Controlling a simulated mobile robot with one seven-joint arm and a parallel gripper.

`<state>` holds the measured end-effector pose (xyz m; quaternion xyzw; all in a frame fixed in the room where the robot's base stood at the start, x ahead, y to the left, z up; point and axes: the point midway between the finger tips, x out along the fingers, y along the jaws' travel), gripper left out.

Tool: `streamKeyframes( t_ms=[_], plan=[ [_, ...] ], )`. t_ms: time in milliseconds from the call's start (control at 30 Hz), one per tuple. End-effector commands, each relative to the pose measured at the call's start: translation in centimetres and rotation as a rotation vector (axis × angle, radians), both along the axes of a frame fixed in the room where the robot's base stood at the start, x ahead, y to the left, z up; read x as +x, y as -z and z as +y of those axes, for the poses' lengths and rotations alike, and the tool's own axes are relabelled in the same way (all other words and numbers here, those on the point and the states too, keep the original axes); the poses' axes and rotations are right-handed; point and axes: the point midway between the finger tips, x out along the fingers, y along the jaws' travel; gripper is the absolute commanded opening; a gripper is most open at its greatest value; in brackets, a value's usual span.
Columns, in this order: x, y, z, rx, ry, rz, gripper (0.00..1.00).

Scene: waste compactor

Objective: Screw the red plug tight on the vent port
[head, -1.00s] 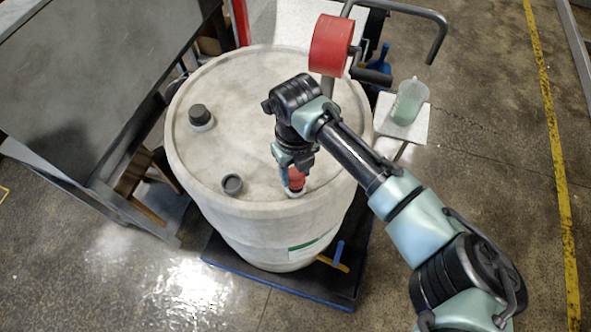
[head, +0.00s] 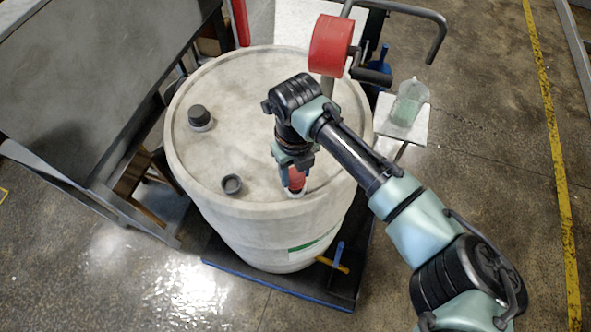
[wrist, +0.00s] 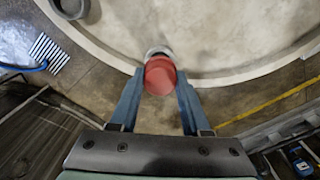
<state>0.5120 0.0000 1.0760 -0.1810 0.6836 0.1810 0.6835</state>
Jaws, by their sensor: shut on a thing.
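The red plug (wrist: 160,76) is between the fingertips of my gripper (wrist: 158,92) in the wrist view, with both fingers against its sides. In the head view the red plug (head: 296,178) shows below my gripper (head: 295,184), at the near right rim of the drum top. A pale ring, the vent port (wrist: 158,52), shows just past the plug in the wrist view. In the head view the vent port (head: 296,194) is a light edge under the plug. The plug sits upright at the port. The threads are hidden, so how deep it sits cannot be told.
The pale drum (head: 255,100) carries a dark capped fitting (head: 200,117) and an open grey port (head: 232,184) left of my gripper. A red roller (head: 331,45) on a bent bar rises behind my arm. A jug (head: 408,102) stands on a small shelf at right.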

Motion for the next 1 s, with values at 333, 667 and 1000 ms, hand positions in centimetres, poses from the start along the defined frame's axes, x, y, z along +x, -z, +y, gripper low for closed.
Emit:
streamKeyframes(
  t_ms=[333, 667, 1000],
  plan=[
    [0.0, 0.0, 0.0, 0.000, 0.000, -0.001, 0.00],
    [0.0, 0.5, 0.0, 0.000, 0.000, 0.000, 0.00],
    [0.0, 1.2, 0.0, 0.000, 0.000, 0.000, 0.00]
  ],
)
